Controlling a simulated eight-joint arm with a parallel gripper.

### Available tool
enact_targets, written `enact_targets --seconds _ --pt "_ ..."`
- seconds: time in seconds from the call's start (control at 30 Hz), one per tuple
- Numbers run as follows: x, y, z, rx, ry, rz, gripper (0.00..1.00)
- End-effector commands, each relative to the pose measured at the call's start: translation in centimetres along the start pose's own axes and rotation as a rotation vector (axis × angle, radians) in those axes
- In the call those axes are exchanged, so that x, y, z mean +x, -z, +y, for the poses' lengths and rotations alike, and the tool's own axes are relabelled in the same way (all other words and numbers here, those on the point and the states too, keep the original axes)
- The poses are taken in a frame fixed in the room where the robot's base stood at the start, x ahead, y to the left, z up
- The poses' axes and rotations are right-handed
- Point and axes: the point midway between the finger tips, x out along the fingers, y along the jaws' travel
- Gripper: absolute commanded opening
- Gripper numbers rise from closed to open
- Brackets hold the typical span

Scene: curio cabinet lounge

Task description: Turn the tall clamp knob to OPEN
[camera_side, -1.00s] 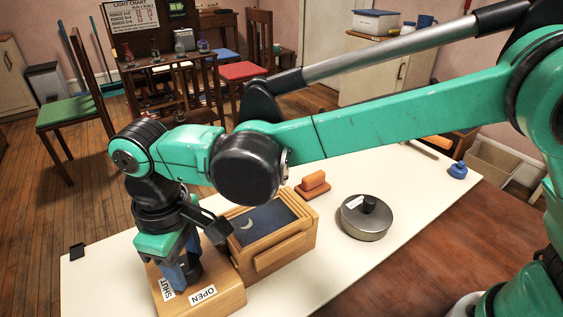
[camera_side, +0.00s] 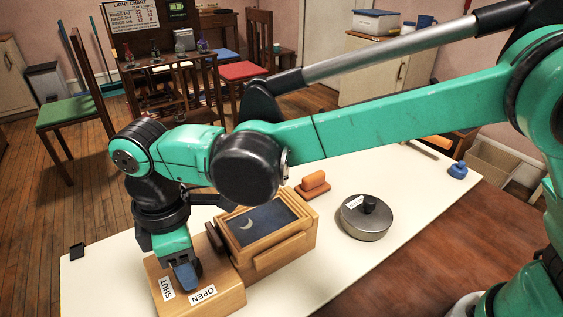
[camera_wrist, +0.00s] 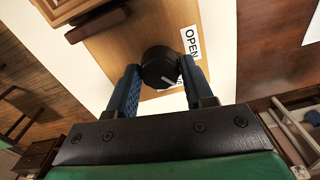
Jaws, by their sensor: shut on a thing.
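The clamp knob (camera_wrist: 158,66) is round and black, with a white pointer line, and stands on a light wooden block (camera_side: 233,291). My gripper (camera_wrist: 160,78) is shut on the knob, one blue finger on each side. In the wrist view the pointer line aims to the lower right, off the OPEN label (camera_wrist: 190,42). In the side view the fingers of my gripper (camera_side: 187,275) hide the knob. The SHUT label (camera_side: 167,288) and the OPEN label also show on the block there (camera_side: 203,295).
A wooden box with a dark moon panel (camera_side: 268,222) stands close beside the block. An orange block (camera_side: 314,182), a round grey metal lid-like object (camera_side: 366,222) and a small blue object (camera_side: 458,170) are farther along the white table (camera_side: 345,265). The table's front area is clear.

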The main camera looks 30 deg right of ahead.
Motion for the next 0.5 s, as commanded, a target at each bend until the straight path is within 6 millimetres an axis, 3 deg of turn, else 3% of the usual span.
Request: enact_targets --seconds 0.5 --pt "-0.06 0.00 -0.02 -0.488 0.001 0.000 0.00"
